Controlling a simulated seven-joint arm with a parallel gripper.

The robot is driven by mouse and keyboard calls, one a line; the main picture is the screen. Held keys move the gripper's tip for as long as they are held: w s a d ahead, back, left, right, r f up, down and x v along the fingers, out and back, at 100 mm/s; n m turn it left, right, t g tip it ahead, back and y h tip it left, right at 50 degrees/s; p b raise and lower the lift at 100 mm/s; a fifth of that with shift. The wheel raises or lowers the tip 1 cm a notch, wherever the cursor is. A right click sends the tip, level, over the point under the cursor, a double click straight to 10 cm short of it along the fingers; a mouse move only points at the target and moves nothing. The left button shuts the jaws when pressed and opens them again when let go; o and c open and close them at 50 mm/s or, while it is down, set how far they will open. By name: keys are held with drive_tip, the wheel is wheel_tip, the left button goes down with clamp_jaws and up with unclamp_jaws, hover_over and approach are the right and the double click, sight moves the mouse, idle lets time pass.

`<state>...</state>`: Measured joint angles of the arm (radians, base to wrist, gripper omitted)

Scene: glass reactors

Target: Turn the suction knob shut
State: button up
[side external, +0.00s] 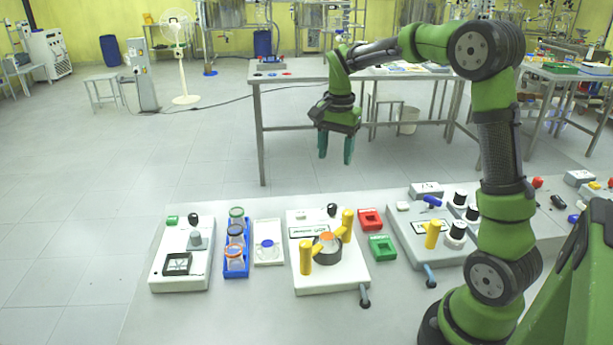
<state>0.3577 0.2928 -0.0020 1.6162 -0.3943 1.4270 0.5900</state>
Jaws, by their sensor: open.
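My gripper (335,158) hangs above the far part of the bench, fingers pointing down. It is open, empty and apart from everything. Below it stands a white unit (303,281) with two yellow handles, a dark round part with an orange top (327,243), a black knob (332,210) and a dark-tipped lever (364,296). To the right, a grey-white unit (407,240) carries a yellow handle (432,234), a blue handle (432,201), black-and-white knobs (456,232) and a blue lever (430,275). No readable label shows which one is the suction knob.
At the left are a white unit with a black knob (194,219), a blue rack (246,262) of jars and a white tray (269,226). Red (371,219) and green (382,247) blocks lie between the two handled units. The near left bench is clear.

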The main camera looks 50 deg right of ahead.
sight(332, 205)
drive_tip(key=f, duration=0.5)
drive_tip(key=f+m, duration=0.1)
drive_tip(key=f, duration=0.4)
drive_tip(key=f+m, duration=0.1)
drive_tip(key=f, duration=0.4)
drive_tip(key=shift+w+d+f, duration=0.2)
drive_tip(key=shift+d, duration=0.05)
drive_tip(key=shift+c, duration=0.5)
clamp_jaws()
